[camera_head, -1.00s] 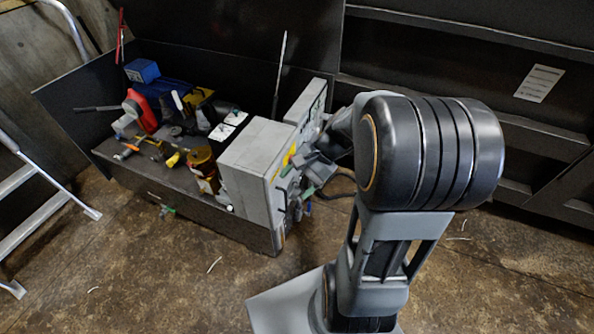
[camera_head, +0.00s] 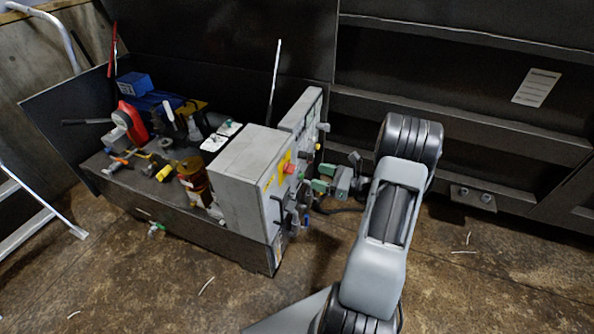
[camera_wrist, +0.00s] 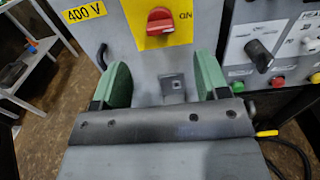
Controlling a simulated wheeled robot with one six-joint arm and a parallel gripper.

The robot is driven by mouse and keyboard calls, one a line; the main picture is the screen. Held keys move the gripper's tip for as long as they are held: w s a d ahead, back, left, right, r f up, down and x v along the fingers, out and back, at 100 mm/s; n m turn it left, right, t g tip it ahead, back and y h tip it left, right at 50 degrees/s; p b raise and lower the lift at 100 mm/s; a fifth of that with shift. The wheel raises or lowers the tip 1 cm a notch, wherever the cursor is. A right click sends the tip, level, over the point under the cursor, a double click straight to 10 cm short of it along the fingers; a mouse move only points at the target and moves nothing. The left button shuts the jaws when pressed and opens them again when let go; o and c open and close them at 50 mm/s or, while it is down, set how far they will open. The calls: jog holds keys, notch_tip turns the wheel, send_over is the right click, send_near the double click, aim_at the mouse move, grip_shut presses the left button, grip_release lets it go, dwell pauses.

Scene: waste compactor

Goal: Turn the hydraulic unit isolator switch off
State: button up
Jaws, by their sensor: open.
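The isolator switch is a red knob (camera_wrist: 160,22) on a yellow plate (camera_wrist: 180,30), at the top of the wrist view. Its handle lies roughly level, with the letters "ON" to its right. The plate's top is cut off. In the head view the red knob (camera_head: 289,168) is on the front of the grey electrical box (camera_head: 243,197). My gripper (camera_wrist: 163,78) is open, its two green-padded fingers wide apart with nothing between them. It points at the box front, below the knob. In the head view my gripper (camera_head: 324,178) is just right of the box, apart from the knob.
A second control panel (camera_wrist: 265,60) with a black selector and buttons stands right of the box. Black handles (camera_head: 293,205) stick out from the box's lower front.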

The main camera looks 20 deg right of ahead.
aim_at(295, 169)
jog(key=x, duration=0.8)
jog(key=shift+w+a, duration=0.15)
jog(key=shift+a, duration=0.15)
jog(key=shift+c, duration=0.3)
jog(key=c, duration=0.9)
jog(key=shift+o, duration=0.2)
